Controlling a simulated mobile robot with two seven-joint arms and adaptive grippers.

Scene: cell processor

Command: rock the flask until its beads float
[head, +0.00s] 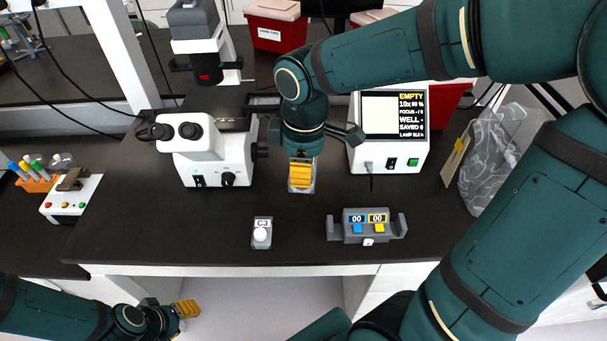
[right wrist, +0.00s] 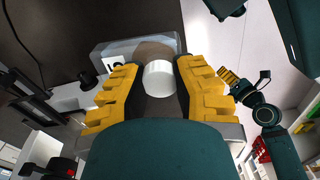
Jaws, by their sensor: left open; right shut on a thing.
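My right gripper (head: 300,176) is shut on a clear flask above the desk, between the microscope and the screen unit. In the right wrist view its yellow fingers (right wrist: 158,85) lie on either side of the flask's white cap (right wrist: 158,76). The flask's clear body (right wrist: 110,50) shows beyond the fingers, with a brownish area inside. I cannot make out single beads. In the head view the fingers hide most of the flask. My left gripper (head: 188,309) is open and empty at the lower left, in front of the desk; it also shows in the right wrist view (right wrist: 230,80).
A white microscope (head: 215,160) stands left of the flask. A screen unit (head: 393,150) reading EMPTY stands right. A grey block marked C3 (head: 262,240) and a two-display counter reading 00 and 00 (head: 367,238) sit near the front edge. Bare desk lies between them.

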